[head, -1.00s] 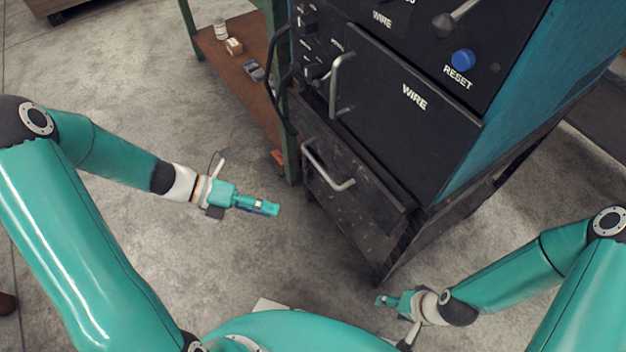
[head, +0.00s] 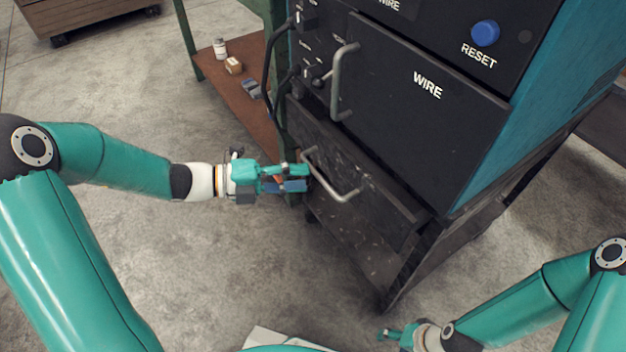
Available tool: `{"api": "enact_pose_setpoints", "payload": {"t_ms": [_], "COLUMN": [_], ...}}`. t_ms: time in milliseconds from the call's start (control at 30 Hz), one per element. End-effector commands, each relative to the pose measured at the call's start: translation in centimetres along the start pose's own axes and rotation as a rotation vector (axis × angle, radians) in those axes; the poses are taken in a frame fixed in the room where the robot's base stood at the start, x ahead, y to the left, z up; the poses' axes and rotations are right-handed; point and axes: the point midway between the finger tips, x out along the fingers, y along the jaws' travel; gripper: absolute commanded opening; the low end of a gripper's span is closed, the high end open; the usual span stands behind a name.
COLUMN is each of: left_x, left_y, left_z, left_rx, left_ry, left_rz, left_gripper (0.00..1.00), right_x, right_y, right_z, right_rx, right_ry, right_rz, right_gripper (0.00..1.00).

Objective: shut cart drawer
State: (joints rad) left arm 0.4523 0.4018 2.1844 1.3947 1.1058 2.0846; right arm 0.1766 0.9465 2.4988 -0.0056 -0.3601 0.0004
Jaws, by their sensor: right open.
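The cart drawer (head: 375,197) is the scuffed black front low on the dark cabinet, below the panel marked WIRE. It seems to stand out a little from the cabinet, but how far I cannot tell. Its pale bar handle (head: 345,196) runs slantwise across the front. My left gripper (head: 305,178) is at the left end of the handle, its fingers pointing right towards the drawer. Contact cannot be made out, nor whether the fingers are parted. My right gripper (head: 384,334) is open and empty, low over the floor at the bottom edge, well away from the drawer.
Above the drawer are an upright handle (head: 340,84) and a blue RESET button (head: 485,33). A green-legged bench with a brown shelf (head: 262,122) stands left of the cabinet, holding small items. A pale flat object (head: 275,339) lies at the bottom. The floor (head: 230,260) is mostly clear.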

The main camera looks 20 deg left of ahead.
Motion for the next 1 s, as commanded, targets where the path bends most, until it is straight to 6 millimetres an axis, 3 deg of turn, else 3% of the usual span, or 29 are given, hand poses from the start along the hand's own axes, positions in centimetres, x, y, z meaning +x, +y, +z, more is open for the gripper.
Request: {"api": "enact_pose_setpoints", "payload": {"t_ms": [100,300,700,900,1000], "left_x": [2.4,4.6,5.1,5.1,5.1], "left_y": [0.3,0.1,0.0,0.0,0.0], "left_z": [-0.1,0.0,0.1,0.1,0.1], "left_rx": [0.002,0.002,0.001,0.001,0.000], "left_ry": [0.005,0.000,-0.002,-0.002,-0.002], "left_rz": [0.000,0.000,0.000,0.001,0.001], "left_gripper": [0.37,0.37,0.37,0.03,0.00], "right_x": [1.1,1.8,1.9,1.9,1.9], "right_y": [0.4,0.6,0.7,0.7,0.7], "right_z": [0.0,0.0,0.0,0.0,0.0], "right_rx": [0.000,0.000,0.000,0.000,0.000], "right_ry": [0.000,0.000,0.000,0.000,0.000], "right_rz": [0.000,0.000,0.000,0.000,0.000], "right_gripper": [0.59,0.59,0.59,0.59,0.59]}}
